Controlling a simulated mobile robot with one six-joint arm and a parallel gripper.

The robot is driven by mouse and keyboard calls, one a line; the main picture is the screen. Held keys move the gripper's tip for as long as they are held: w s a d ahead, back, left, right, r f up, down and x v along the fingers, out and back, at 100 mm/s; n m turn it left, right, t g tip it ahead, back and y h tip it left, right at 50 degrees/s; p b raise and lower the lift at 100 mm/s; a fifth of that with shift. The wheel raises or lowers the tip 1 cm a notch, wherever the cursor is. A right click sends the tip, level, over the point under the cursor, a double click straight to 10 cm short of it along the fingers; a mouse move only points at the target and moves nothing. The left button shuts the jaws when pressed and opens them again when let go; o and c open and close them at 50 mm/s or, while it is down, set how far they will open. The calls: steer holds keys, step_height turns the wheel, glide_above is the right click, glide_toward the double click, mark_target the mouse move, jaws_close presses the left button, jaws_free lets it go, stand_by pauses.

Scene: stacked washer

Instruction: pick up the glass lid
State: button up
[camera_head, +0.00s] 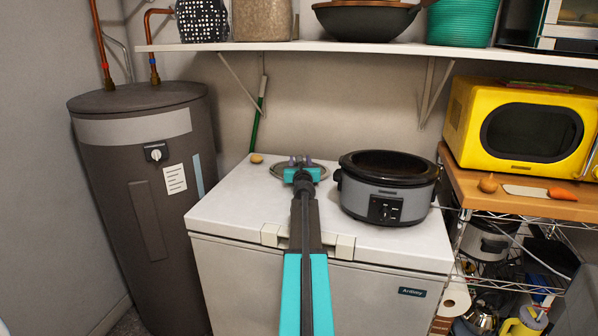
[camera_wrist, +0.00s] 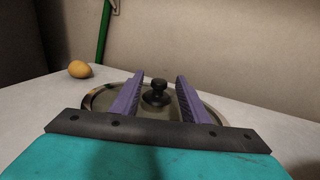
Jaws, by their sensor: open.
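The glass lid (camera_wrist: 96,99) lies flat on the white chest freezer top, with a metal rim and a black knob (camera_wrist: 155,92) at its middle. The lid also shows in the head view (camera_head: 277,171), partly hidden behind my gripper (camera_head: 301,162). In the wrist view my gripper (camera_wrist: 160,82) is open, its two purple fingers on either side of the knob with gaps to it. The fingers reach over the lid; whether they touch its glass I cannot tell. The lid's near part is hidden by the gripper body.
A grey and black slow cooker (camera_head: 388,188) stands just right of the lid on the freezer (camera_head: 225,212). A potato-like item (camera_head: 256,158) lies to the left, near the wall. A shelf (camera_head: 350,47) runs above. A yellow microwave (camera_head: 470,125) stands at right, a water heater (camera_head: 110,190) at left.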

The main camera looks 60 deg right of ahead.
steer(key=shift+w+d, duration=0.25)
steer(key=shift+d, duration=0.1)
stand_by(0.4)
jaws_close()
